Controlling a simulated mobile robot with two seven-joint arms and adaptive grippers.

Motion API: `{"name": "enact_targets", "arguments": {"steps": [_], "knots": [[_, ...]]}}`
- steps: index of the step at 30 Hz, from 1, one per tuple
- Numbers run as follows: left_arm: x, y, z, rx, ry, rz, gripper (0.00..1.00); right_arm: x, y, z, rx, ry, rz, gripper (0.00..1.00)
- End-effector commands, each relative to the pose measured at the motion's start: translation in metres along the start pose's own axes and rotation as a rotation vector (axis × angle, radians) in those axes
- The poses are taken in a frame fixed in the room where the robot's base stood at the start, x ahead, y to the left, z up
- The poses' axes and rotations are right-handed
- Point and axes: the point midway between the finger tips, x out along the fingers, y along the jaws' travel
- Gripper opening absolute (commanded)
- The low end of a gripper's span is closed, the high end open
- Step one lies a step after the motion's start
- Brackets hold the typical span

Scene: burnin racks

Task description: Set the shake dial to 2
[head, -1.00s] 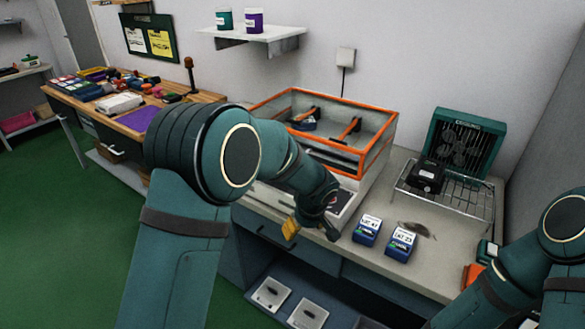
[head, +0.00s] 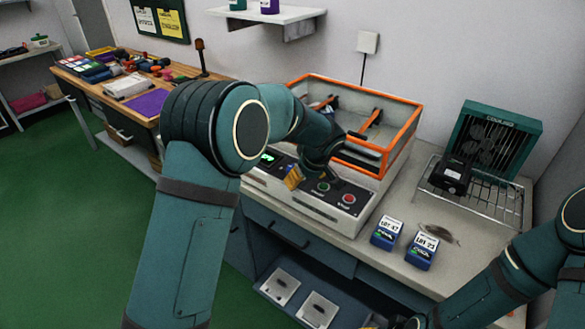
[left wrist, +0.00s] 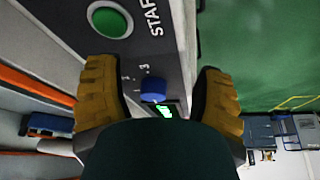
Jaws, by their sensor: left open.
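The shake dial is a small blue knob (left wrist: 152,90) on the shaker's dark control panel (left wrist: 155,52), with a 3 printed beside it in the left wrist view. Which way the dial points is too small to tell. My left gripper (left wrist: 160,95) is open, with a yellow-padded finger on either side of the dial and gaps to both. My right gripper (head: 375,323) barely shows at the bottom edge.
A green start button (left wrist: 110,20) is close to the left finger; a red stop button (head: 348,198) is farther right. A lit green display (head: 267,158) is left of the gripper. The orange-rimmed shaker tray (head: 398,135) is behind. Two blue boxes (head: 387,232) (head: 422,251) stand to the right.

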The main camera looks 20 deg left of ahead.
Motion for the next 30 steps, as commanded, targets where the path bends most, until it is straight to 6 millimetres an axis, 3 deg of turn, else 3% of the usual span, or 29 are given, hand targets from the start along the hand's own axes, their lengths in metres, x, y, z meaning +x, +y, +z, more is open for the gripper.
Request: {"name": "enact_targets", "arguments": {"steps": [4,11,16,25,26,30], "knots": [[0.013,0.0,-0.028,-0.004,0.0,0.0,0.68,0.002,0.001,0.0,0.0,0.001,0.0,0.47],[0.025,0.0,-0.057,-0.002,-0.001,0.0,0.68,0.003,0.001,-0.001,-0.001,0.002,0.0,0.47],[0.035,0.0,-0.057,0.001,-0.002,0.0,0.68,0.006,0.002,-0.001,-0.001,0.004,0.0,0.47],[0.036,0.0,-0.057,0.001,-0.001,0.0,0.68,0.006,0.002,-0.001,-0.001,0.004,0.0,0.47],[0.036,0.0,-0.057,0.001,-0.001,0.0,0.62,0.006,0.002,-0.001,-0.001,0.004,0.0,0.47],[0.036,0.0,-0.057,0.001,-0.001,0.0,0.13,0.006,0.002,-0.001,-0.001,0.004,0.0,0.47]]}}
